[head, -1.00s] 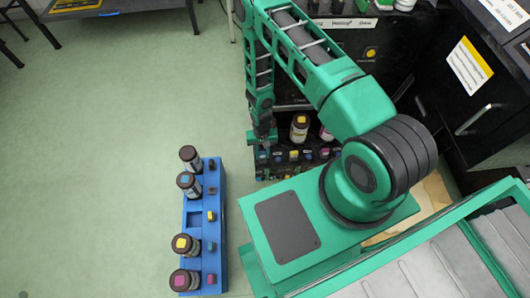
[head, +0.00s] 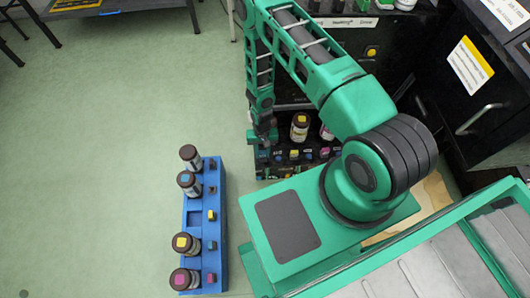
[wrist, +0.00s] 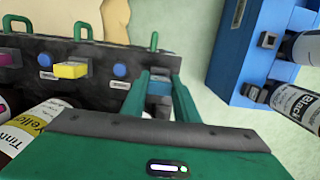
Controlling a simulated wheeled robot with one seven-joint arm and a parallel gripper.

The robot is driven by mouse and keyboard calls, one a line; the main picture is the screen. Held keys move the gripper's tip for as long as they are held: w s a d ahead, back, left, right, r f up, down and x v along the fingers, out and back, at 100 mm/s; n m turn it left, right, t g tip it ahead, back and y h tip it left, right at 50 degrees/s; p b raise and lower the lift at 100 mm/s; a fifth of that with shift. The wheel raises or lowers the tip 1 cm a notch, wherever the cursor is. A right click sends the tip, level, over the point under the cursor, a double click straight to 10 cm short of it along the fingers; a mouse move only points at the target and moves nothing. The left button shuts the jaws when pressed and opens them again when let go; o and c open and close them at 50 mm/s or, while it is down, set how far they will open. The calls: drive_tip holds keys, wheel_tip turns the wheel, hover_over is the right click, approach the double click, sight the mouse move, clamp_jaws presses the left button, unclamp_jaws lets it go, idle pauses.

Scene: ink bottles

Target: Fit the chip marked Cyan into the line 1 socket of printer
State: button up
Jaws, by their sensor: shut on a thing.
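My gripper (wrist: 163,98) is shut on a small cyan-blue chip (wrist: 159,88) between its two green fingers. The chip is at the end of the dark printer panel (wrist: 95,88), close to it; whether it touches or sits in a socket I cannot tell. The panel carries a yellow chip (wrist: 71,70) and round blue buttons (wrist: 121,70). In the head view my gripper (head: 262,137) is over the left end of the printer's front row (head: 294,155). Its fingertips and the held chip are hard to make out there, and the line 1 label is not readable.
A blue rack (head: 192,220) stands on the floor to the left, with several ink bottles (head: 187,244) and chips (head: 211,216). It also shows in the wrist view (wrist: 228,75). Bottles (head: 299,127) stand in the printer behind the front row. Open green floor lies left of the rack.

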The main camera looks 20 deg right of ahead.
drive_tip(key=shift+f, duration=0.85)
idle(0.6)
drive_tip(key=o, duration=1.1)
drive_tip(key=shift+w+r, duration=0.2)
drive_tip(key=shift+r, duration=3.35)
